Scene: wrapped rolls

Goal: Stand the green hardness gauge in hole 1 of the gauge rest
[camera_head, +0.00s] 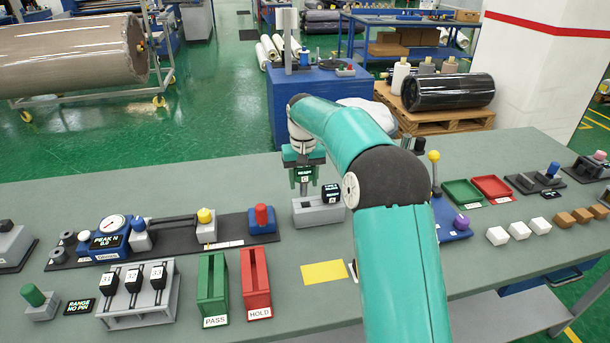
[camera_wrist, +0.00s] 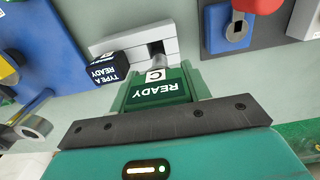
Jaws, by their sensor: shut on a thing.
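The green hardness gauge (camera_head: 305,172) is held by my gripper (camera_head: 304,182) above the left part of the grey gauge rest (camera_head: 312,217). Its screen reads READY, and a white C label shows below it. In the wrist view the gauge (camera_wrist: 160,90) sits between the green fingers, with a grey stem pointing at the rest (camera_wrist: 112,45). It looks about upright. I cannot tell whether the stem tip touches the rest or has entered a hole. A black Type A gauge (camera_head: 331,192) stands in the right part of the rest. Hole numbers are not readable.
A black fixture with a red-knobbed blue block (camera_head: 262,222) lies left of the rest. A yellow card (camera_head: 324,272) and green PASS (camera_head: 213,290) and red HOLD (camera_head: 256,285) holders are in front. The blue stand with a yellow ball knob (camera_head: 448,215) is to the right.

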